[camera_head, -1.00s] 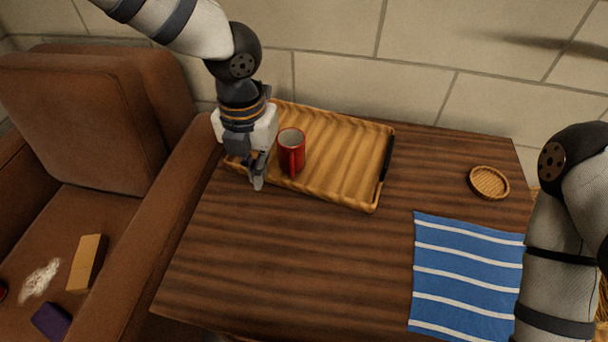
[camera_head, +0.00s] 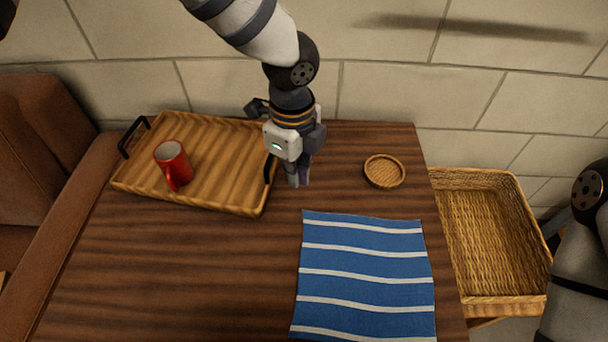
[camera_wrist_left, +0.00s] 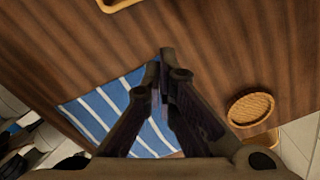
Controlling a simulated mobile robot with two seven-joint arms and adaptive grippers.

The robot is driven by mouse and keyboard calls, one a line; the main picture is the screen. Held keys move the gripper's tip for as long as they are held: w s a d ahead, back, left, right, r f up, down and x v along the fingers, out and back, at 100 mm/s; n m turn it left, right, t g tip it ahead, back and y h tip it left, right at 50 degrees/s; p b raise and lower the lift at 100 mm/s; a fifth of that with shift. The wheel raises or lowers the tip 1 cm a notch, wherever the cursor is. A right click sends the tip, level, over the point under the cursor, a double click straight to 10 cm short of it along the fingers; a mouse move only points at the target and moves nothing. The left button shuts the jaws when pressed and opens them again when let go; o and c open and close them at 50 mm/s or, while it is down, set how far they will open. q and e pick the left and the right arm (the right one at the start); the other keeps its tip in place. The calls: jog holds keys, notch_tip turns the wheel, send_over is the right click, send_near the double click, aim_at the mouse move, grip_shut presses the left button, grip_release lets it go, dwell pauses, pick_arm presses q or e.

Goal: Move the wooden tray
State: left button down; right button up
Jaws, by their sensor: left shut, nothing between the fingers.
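The wooden tray (camera_head: 222,170) lies flat on the left part of the brown table, with a dark handle at each short end. The left wrist view shows the shut fingers (camera_wrist_left: 160,80) above the table, and a small corner of the tray (camera_wrist_left: 118,3) at the top edge. My right gripper is not in view; only part of my right arm shows at the right edge.
A blue cloth with white stripes (camera_head: 362,275) lies on the table's front right. A round woven coaster (camera_head: 384,171) is behind it. A large wicker basket (camera_head: 490,235) stands beside the table's right edge. A brown armchair (camera_head: 50,180) is at left, and a wall is behind.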

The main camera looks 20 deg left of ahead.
aim_at(271, 193)
pick_arm(q)
notch_tip(271, 193, down, 8)
jog(key=shift+s+f+b, duration=0.1)
jog(key=shift+b, duration=0.3)
jog(key=a, duration=0.1)
jog(key=w+a, duration=0.1)
jog(key=a, duration=0.1)
jog(key=shift+a, duration=0.15)
jog(key=shift+w+a, duration=0.15)
jog(key=shift+a, duration=0.15)
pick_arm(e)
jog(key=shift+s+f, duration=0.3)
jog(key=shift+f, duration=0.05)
pick_arm(q)
jog(key=shift+w+a, duration=0.15)
jog(key=shift+a, duration=0.45)
jog(key=shift+w+a, duration=0.15)
jog(key=shift+a, duration=0.45)
